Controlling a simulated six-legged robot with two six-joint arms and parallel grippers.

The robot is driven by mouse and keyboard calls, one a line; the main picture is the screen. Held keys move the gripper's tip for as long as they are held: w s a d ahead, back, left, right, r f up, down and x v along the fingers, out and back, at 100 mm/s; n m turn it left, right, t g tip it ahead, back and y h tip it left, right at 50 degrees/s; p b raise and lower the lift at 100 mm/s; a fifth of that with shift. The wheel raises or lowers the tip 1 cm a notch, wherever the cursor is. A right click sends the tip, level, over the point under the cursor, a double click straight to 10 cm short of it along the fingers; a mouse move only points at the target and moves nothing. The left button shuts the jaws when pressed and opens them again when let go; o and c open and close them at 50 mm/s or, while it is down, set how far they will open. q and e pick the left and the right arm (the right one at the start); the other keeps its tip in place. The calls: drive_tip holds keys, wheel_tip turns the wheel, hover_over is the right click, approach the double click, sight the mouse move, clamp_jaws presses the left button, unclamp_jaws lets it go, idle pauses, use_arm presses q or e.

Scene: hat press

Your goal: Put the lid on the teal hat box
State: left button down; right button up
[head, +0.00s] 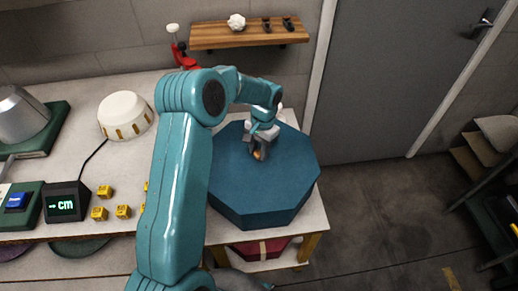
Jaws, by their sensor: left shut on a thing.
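The large teal octagonal hat box with its lid (270,189) stands at the right end of the pale worktop. The flat top and the front side faces show; I cannot make out a seam between lid and box, so I cannot tell whether the lid is fully seated. My left gripper (260,154) points down at the middle of the top and is shut on the small brownish lid knob, mostly hidden by the fingers. My left arm covers the left edge of the box. My right gripper is not in view.
A white drum-shaped thing (126,116), several yellow cubes (123,212) and a black display (66,203) are on the worktop at left. A wooden shelf (248,35) hangs behind. A dark red box (262,248) is below the worktop.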

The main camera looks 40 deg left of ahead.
use_arm(q)
drive_tip(key=shift+f, duration=0.2)
drive_tip(key=c, duration=0.7)
unclamp_jaws()
drive_tip(key=r, duration=0.5)
drive_tip(key=w+r, duration=0.1)
drive_tip(key=r, duration=0.5)
drive_tip(key=w+r, duration=0.1)
drive_tip(key=r, duration=0.4)
drive_tip(key=shift+w+a+r, duration=0.15)
drive_tip(key=shift+w, duration=0.1)
